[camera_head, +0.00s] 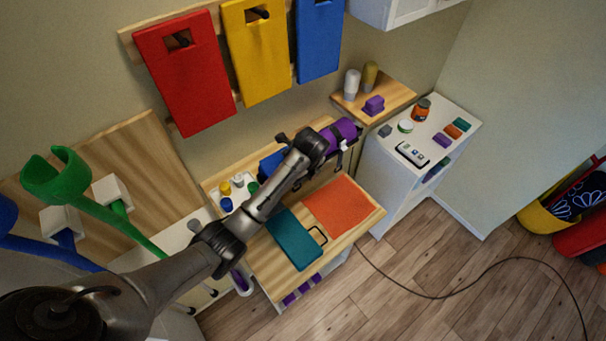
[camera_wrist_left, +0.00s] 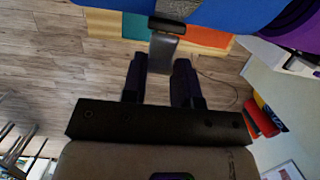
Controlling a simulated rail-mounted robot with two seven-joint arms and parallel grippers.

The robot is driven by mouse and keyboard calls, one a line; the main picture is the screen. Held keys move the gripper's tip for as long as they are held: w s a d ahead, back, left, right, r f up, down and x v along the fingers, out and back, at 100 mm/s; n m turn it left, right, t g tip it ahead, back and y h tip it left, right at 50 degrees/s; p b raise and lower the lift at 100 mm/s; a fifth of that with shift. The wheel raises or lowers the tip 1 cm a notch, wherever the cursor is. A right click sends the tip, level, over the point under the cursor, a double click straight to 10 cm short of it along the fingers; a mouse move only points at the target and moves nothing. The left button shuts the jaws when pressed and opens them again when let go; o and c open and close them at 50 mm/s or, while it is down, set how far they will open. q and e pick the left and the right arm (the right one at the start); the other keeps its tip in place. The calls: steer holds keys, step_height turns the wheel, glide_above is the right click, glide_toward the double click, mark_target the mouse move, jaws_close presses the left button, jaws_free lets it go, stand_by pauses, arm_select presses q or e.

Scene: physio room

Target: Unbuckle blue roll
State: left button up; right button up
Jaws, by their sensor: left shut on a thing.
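The blue roll (camera_head: 271,162) lies on the wooden table top, partly hidden behind my left arm in the head view. In the left wrist view the blue roll (camera_wrist_left: 225,14) fills the top edge, with a dark buckle (camera_wrist_left: 167,23) and a grey strap (camera_wrist_left: 163,52) hanging from it. My left gripper (camera_wrist_left: 160,68) is shut on the strap, its two dark fingers on either side of it. My right gripper is not in view.
A purple roll (camera_head: 338,134) lies right beside the blue one. A teal mat (camera_head: 293,240) and an orange mat (camera_head: 341,206) lie on the table's front part. A white tray (camera_head: 222,186) with small jars stands at left. A white cabinet (camera_head: 398,180) stands at right.

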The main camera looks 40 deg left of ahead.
arm_select(q)
steer(key=shift+a+h, duration=0.15)
steer(key=shift+h, duration=0.25)
steer(key=o, duration=0.9)
steer(key=shift+r, duration=0.15)
steer(key=shift+s+d+r, duration=0.1)
steer(key=shift+d+r, duration=0.25)
steer(key=shift+r, duration=1.9)
steer(key=shift+s+d+r, duration=0.1)
steer(key=shift+d+r, duration=0.3)
steer(key=shift+r, duration=1.8)
steer(key=shift+s+d+r, duration=0.1)
steer(key=shift+d+r, duration=0.25)
steer(key=shift+r, duration=1.9)
